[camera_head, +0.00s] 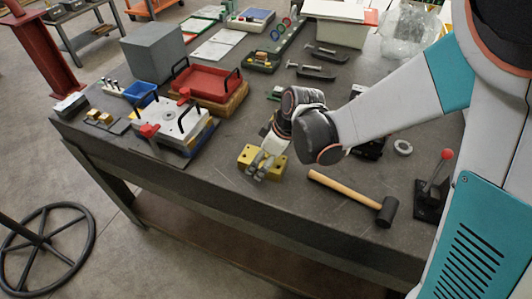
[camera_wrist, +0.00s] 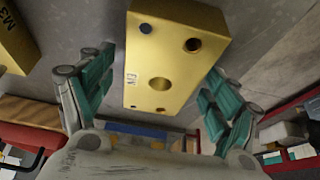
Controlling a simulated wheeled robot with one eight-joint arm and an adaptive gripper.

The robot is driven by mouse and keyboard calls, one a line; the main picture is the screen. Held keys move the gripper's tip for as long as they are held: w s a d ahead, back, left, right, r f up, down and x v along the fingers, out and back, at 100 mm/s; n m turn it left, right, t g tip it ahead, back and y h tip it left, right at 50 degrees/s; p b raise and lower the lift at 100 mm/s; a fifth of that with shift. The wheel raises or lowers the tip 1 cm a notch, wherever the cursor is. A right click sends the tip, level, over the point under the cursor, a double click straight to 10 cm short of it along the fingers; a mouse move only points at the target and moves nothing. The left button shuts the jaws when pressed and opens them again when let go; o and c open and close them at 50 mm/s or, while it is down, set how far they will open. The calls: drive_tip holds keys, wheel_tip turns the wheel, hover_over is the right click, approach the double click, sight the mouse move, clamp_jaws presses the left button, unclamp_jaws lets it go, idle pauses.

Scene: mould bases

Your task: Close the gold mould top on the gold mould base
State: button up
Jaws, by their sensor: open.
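In the wrist view a gold block (camera_wrist: 180,60) with a large centre hole and smaller corner holes lies between the spread fingers of my gripper (camera_wrist: 158,78). Gaps show between the block and both teal finger pads. A second gold block (camera_wrist: 14,42), marked "M3", is cut off at the upper left. In the head view my gripper (camera_head: 262,168) points down over gold material (camera_head: 247,154) near the table's front middle. The fingers partly hide it, and I cannot tell there whether it is one piece or two. Which block is the top and which the base is unclear.
A mallet (camera_head: 340,188) lies right of the gripper. A red-knobbed lever (camera_head: 432,195) stands at the right edge. A silver mould (camera_head: 172,120) and a red tray (camera_head: 205,82) are to the left.

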drive_tip(key=c, duration=1.8)
drive_tip(key=shift+c, duration=0.2)
drive_tip(key=shift+r, duration=0.15)
drive_tip(key=shift+r+p, duration=1)
drive_tip(key=shift+r, duration=0.3)
